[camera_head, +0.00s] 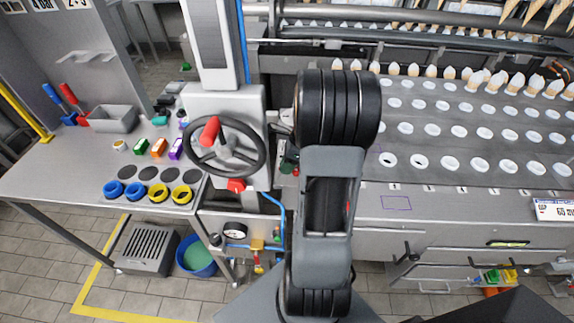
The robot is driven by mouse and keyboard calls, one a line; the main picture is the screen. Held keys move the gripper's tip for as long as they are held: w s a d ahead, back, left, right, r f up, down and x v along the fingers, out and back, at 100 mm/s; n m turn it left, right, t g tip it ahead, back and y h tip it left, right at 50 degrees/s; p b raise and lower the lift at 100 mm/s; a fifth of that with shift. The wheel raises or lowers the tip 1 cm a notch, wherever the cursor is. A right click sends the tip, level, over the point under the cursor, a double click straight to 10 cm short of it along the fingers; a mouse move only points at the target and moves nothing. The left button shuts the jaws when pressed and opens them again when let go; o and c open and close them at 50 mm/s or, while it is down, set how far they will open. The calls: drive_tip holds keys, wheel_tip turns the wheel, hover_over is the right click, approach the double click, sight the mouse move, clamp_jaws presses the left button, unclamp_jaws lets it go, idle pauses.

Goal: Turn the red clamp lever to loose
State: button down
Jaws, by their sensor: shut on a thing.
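A red lever-like part (236,185) sits just below the black handwheel (227,148) on a grey housing. It is small, and I cannot tell whether it is the clamp lever or which way it is set. The handwheel carries a larger red handle (209,131). My arm rises through the middle of the view, right of the handwheel. My gripper is not to be made out; the arm's thick black joint hides what lies behind it. I cannot see anything touching the red part.
A steel side table (60,170) at left holds blue and yellow rings, small boxes and a grey tray (108,118). At right is a machine plate (450,175) with rows of holes and cones. A blue bucket (197,262) stands on the floor.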

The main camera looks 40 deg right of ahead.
sight(293, 173)
drive_tip(key=n, duration=0.1)
drive_tip(key=n+g+p, duration=0.1)
drive_tip(key=n+p, duration=0.1)
drive_tip(key=shift+s+a+r+n+g, duration=0.1)
drive_tip(key=shift+s+a+n+g, duration=0.2)
drive_tip(key=shift+s+a+n, duration=0.1)
drive_tip(key=n+g, duration=0.1)
drive_tip(key=n, duration=0.1)
drive_tip(key=s+n+g+p, duration=0.1)
drive_tip(key=n, duration=0.1)
drive_tip(key=shift+a+n, duration=0.15)
drive_tip(key=shift+n, duration=0.15)
drive_tip(key=n, duration=0.2)
drive_tip(key=s+n+g+h, duration=0.1)
drive_tip(key=n, duration=0.1)
drive_tip(key=shift+p, duration=0.35)
drive_tip(key=shift+s+d+n+g+h, duration=0.15)
drive_tip(key=shift+n+g+h, duration=0.1)
drive_tip(key=shift+n, duration=0.4)
drive_tip(key=shift+s+n+g+h, duration=0.15)
drive_tip(key=shift+n+h, duration=0.15)
drive_tip(key=shift+n, duration=0.3)
drive_tip(key=shift+s+d+n+g+h, duration=0.15)
drive_tip(key=shift+n+g+h, duration=0.1)
drive_tip(key=shift+n, duration=0.4)
drive_tip(key=c, duration=1.1)
unclamp_jaws()
drive_tip(key=shift+a, duration=0.1)
